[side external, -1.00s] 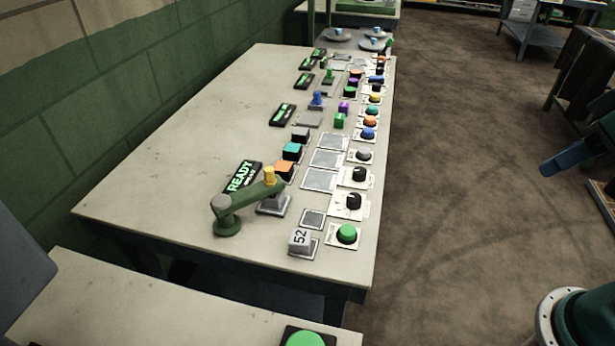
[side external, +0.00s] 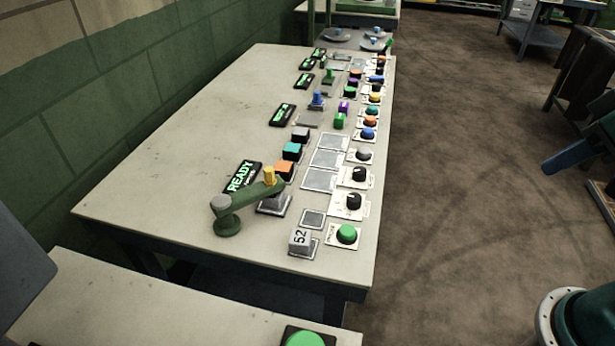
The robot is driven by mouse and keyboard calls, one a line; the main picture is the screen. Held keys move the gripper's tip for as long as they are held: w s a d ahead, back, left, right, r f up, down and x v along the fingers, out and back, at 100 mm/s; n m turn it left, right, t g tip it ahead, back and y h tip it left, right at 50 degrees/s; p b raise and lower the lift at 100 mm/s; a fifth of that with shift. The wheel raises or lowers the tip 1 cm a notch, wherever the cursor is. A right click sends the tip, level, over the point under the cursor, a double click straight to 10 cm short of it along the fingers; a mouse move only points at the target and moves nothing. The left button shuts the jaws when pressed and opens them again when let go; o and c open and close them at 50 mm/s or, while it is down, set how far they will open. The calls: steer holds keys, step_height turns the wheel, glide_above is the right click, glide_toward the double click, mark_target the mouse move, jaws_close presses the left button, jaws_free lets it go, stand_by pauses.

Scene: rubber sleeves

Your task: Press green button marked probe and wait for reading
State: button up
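A round green button (side external: 347,233) sits on a small white plate near the front right corner of the table. Small dark lettering runs along the plate's left side, too small to read with certainty. A black display (side external: 241,177) at the left shows READY in green, with a smaller line below that I cannot read. My gripper is not in view, and nothing touches the button.
Dark knobs (side external: 354,201) and several coloured buttons line the table's right edge. Another green button (side external: 305,338) is cut off at the bottom. The table's left half (side external: 170,165) is bare.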

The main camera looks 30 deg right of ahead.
jaws_close()
stand_by(1.4)
